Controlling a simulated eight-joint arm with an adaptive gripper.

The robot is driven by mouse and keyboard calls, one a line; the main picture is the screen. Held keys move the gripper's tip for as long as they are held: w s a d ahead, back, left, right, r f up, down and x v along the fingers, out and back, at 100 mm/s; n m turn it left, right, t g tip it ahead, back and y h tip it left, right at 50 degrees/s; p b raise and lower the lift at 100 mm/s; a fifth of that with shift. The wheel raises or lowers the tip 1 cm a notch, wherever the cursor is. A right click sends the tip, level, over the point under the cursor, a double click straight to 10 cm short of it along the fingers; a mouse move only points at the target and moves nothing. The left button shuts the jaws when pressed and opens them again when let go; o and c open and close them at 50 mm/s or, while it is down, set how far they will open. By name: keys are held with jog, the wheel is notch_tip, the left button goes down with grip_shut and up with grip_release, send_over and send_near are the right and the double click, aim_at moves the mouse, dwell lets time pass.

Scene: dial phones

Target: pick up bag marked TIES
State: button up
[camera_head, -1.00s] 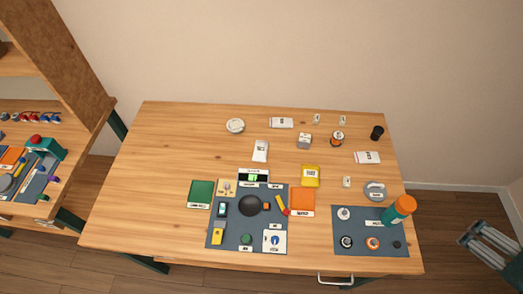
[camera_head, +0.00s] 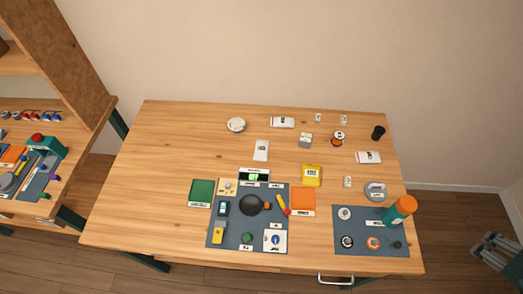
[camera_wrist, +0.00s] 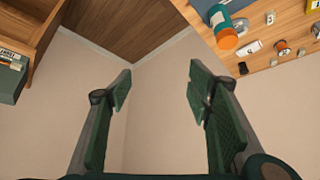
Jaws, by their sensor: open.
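Several small white packets with dark labels lie on the wooden table: a back one (camera_head: 282,122), a middle one (camera_head: 261,151) and a right one (camera_head: 368,157). A yellow packet (camera_head: 311,175) with a pale label lies right of centre. The lettering is too small to read, so I cannot tell which is marked TIES. My gripper (camera_head: 495,250) is off the table's right side, far from the packets. In the wrist view its two green fingers (camera_wrist: 160,90) are wide apart with nothing between them. A white packet (camera_wrist: 247,50) shows beyond them at upper right.
An orange-capped teal bottle (camera_head: 400,211) stands on the right grey mat (camera_head: 350,225). A black cup (camera_head: 377,133) is near the right edge. The centre mat (camera_head: 225,240) holds tools. The table's left part is bare. A shelf unit (camera_head: 60,90) stands at left.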

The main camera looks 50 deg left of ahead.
jog(key=w+a+f+n+g+y, duration=0.15)
jog(key=w+a, duration=0.25)
jog(key=a, duration=0.8)
jog(key=w+a+f+n+g, duration=0.15)
jog(key=w+a, duration=0.25)
jog(key=a, duration=0.8)
jog(key=w+a+f+n+g, duration=0.15)
jog(key=w+a, duration=0.35)
jog(key=a, duration=0.7)
jog(key=n+g+h+b, duration=0.1)
jog(key=n+g+h, duration=0.1)
jog(key=n+g, duration=0.15)
send_over(262, 144)
jog(key=shift+t+y, duration=0.25)
jog(key=shift+t, duration=0.25)
notch_tip(262, 144, down, 20)
jog(key=shift+w+d+f, duration=0.1)
jog(key=shift+d, duration=0.05)
jog(key=shift+s+f, duration=0.15)
jog(key=shift+s, duration=0.1)
jog(key=shift+f, duration=0.1)
jog(key=shift+f+b, duration=0.4)
jog(key=shift+f, duration=0.8)
